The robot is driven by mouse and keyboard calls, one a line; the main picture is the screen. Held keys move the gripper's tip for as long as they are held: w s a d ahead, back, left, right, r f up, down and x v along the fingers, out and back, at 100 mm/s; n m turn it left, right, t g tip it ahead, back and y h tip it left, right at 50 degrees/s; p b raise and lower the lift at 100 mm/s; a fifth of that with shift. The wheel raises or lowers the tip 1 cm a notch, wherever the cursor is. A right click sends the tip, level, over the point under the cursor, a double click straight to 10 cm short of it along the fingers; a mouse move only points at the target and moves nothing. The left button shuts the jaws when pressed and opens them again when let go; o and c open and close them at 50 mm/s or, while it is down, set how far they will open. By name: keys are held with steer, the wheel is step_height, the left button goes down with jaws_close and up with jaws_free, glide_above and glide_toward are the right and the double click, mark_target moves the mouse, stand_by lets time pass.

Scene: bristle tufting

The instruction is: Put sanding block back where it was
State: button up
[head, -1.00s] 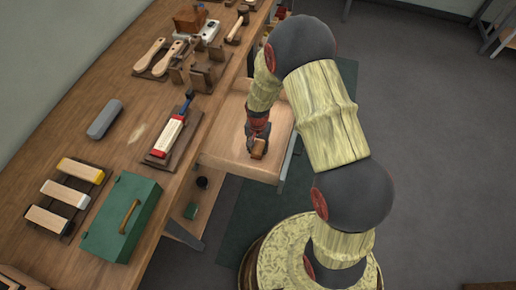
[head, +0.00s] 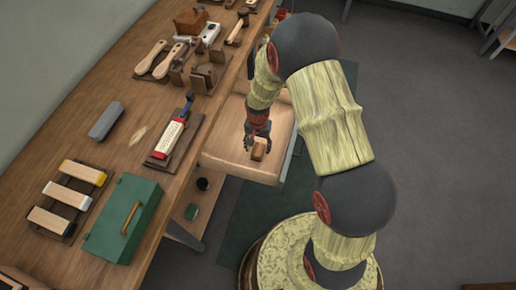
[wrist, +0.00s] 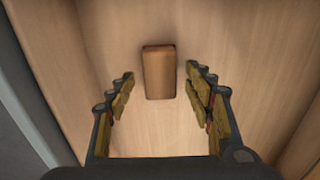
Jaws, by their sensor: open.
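The sanding block, a small brown block (head: 259,149), lies on the floor of the open drawer (head: 226,156). In the wrist view the block (wrist: 159,72) lies on the pale wooden drawer bottom (wrist: 160,130), beyond and between my fingertips. My gripper (head: 258,137) is just above the block in the head view. In the wrist view my gripper (wrist: 160,85) has its fingers spread wide with nothing between them, apart from the block.
The drawer sticks out from the workbench (head: 112,150). On the bench are a green toolbox (head: 122,222), a grey block (head: 106,121), a red-and-white tool on a dark tray (head: 170,139), several handled blocks on a rack (head: 63,199), and wooden brushes (head: 160,62).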

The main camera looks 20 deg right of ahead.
step_height(320, 180, up, 10)
steer(key=p, duration=0.3)
step_height(320, 180, up, 8)
steer(key=r+n+t, duration=0.1)
glide_above(258, 149)
steer(key=s+r+n+t, duration=0.1)
steer(key=s+r, duration=0.2)
steer(key=r, duration=0.3)
steer(key=s+r+n+t, duration=0.1)
steer(key=s+r, duration=0.2)
steer(key=r, duration=0.4)
steer(key=s+r+n+t, duration=0.2)
steer(key=s+r+n, duration=0.2)
steer(key=s+r, duration=0.8)
steer(key=s, duration=0.4)
steer(key=shift+s+r+t, duration=0.15)
steer(key=shift+r+t, duration=0.05)
steer(key=shift+t, duration=0.1)
